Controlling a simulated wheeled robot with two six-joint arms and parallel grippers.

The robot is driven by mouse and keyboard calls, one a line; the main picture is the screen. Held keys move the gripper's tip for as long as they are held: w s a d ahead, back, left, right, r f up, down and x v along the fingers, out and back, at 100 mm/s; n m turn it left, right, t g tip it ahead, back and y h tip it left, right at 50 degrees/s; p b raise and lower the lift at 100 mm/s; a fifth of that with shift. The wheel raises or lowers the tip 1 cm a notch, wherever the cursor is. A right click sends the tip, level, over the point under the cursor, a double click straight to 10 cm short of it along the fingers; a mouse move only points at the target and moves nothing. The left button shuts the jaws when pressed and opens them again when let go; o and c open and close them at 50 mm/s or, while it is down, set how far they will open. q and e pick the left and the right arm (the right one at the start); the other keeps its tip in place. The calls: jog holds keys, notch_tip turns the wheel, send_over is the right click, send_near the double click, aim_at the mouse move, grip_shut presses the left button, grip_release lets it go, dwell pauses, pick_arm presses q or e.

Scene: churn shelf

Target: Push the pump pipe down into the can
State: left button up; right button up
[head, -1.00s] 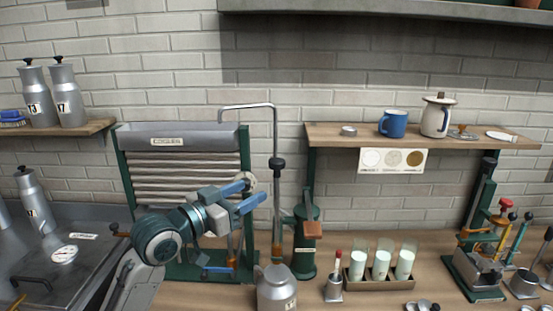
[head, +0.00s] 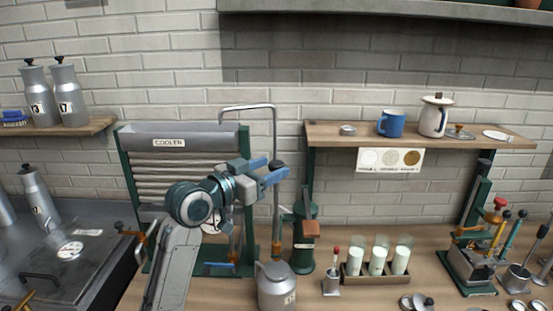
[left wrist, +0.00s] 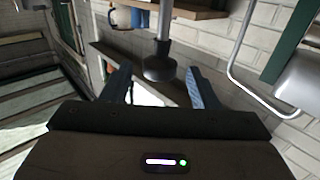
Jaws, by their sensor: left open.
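The pump pipe (head: 276,215) is a thin grey upright tube, bent over to the left at its top, with a black knob partway up. The silver can (head: 277,287) stands on the counter below it. I cannot tell whether the pipe's lower end is inside the can. My left gripper (head: 276,167) is open and level with the black knob, its fingers pointing right. In the left wrist view the black knob (left wrist: 160,68) shows between the tips of the open left gripper (left wrist: 160,80), with a gap on either side. My right gripper is not in view.
A green cooler (head: 185,135) stands behind my left arm. A green hand pump (head: 304,240) stands close to the right of the pipe. A rack of milk glasses (head: 377,265) is further right. A wall shelf (head: 330,132) holds a blue mug and a white jug.

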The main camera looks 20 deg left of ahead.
pick_arm(q)
jog(key=shift+p+x, duration=0.4)
jog(key=shift+x, duration=1.05)
grip_shut()
jog(key=b, duration=1.3)
send_over(276, 251)
jog(key=f, duration=1.8)
jog(key=shift+w+f, duration=0.35)
jog(key=shift+f, duration=0.75)
